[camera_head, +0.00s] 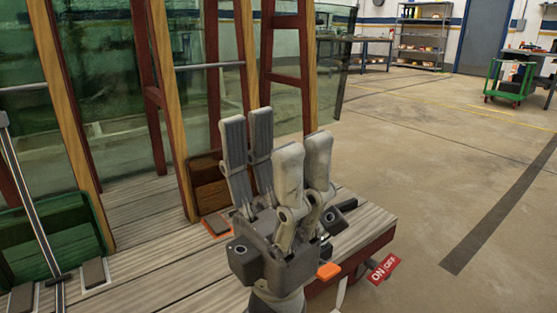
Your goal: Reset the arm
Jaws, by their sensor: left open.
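My left gripper (275,152) stands upright near the middle of the head view, in front of the washer's slatted deck (165,268). Its grey and pale fingers point up and are apart, with nothing between them. An ON/OFF sign (383,270) shows at the deck's right end. My right gripper is not in view.
A green cart (508,80), a shelf (422,38) and a blue door (486,36) are far off. The floor (440,150) at right is clear.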

